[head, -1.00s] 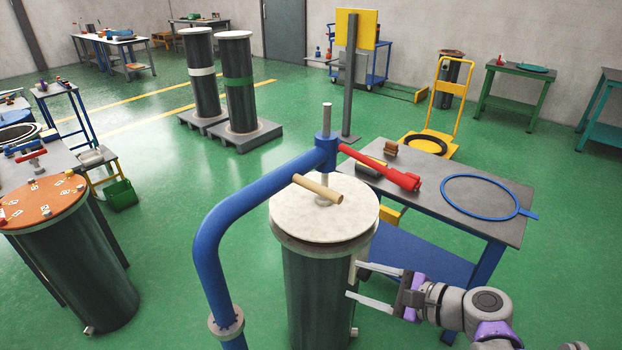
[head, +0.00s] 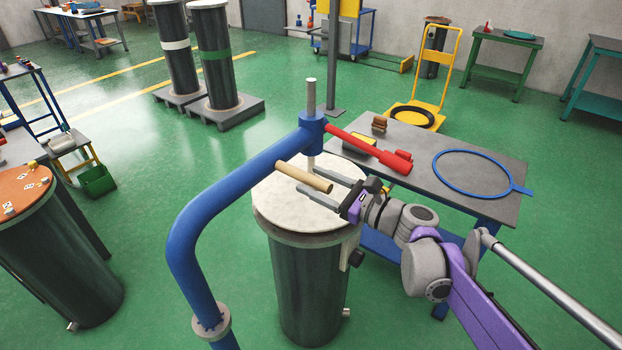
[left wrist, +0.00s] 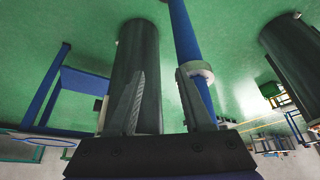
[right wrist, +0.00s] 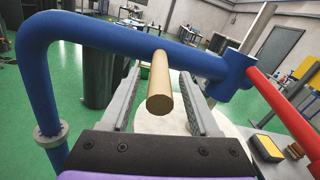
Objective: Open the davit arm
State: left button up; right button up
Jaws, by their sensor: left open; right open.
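The blue davit arm (head: 236,180) rises from a post at the lower left and bends over a flanged cylinder (head: 305,275) with a round pale lid (head: 290,208). In the right wrist view the handle (right wrist: 159,85) lies end-on between the open fingers, with no visible grip. My left gripper (left wrist: 160,105) is open and empty; its view shows the davit post (left wrist: 186,45) and the cylinder (left wrist: 138,55).
A grey-topped table (head: 400,135) with a blue ring (head: 472,172) stands right of the cylinder. An orange-topped drum (head: 60,250) stands at the left. Two tall cylinders on pallets (head: 215,60) are at the back. Green floor is clear between them.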

jog(key=shift+w+a, duration=0.45)
jog(key=shift+a, duration=0.15)
grip_shut()
dwell(1.1)
